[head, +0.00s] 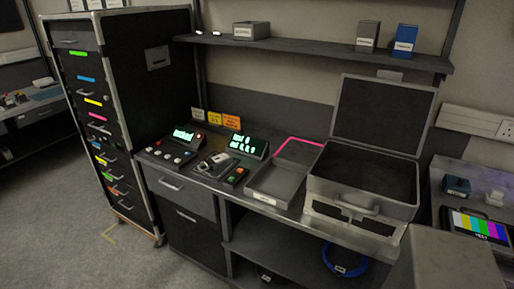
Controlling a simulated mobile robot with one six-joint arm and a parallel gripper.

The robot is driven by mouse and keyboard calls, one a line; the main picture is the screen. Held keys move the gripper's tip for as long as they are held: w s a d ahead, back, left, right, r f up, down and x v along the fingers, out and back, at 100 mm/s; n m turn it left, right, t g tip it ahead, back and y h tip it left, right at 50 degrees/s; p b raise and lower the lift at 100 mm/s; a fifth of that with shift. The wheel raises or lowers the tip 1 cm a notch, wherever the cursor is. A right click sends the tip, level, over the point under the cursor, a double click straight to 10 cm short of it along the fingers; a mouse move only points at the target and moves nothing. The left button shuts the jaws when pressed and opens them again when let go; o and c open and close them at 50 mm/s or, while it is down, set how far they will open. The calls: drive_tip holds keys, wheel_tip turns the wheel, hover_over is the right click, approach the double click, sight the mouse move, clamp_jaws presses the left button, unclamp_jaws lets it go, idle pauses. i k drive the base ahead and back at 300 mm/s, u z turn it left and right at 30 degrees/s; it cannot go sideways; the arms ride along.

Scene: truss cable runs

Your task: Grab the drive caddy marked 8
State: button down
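I cannot make out a drive caddy marked 8. Small grey items (213,162) lie close together on the desk (205,184), too small to identify. Beside them is a small dark block (236,176) with a red and a green patch; no number on it is readable. My gripper is not in view.
A grey tray (275,184) with a pink-edged flat piece behind it, and an open case (360,201), fill the desk's right side. Lit display units stand at the back. A tall rack of labelled drawers (92,110) stands left. A blue cable coil (345,262) lies below. The floor at front left is clear.

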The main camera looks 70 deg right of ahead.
sight(216, 162)
drive_tip(key=z, duration=5.35)
drive_tip(key=i, duration=0.15)
drive_tip(key=u, duration=3.6)
drive_tip(key=k, duration=0.85)
drive_tip(key=u, duration=0.2)
drive_tip(key=i, duration=0.9)
drive_tip(key=z, duration=0.05)
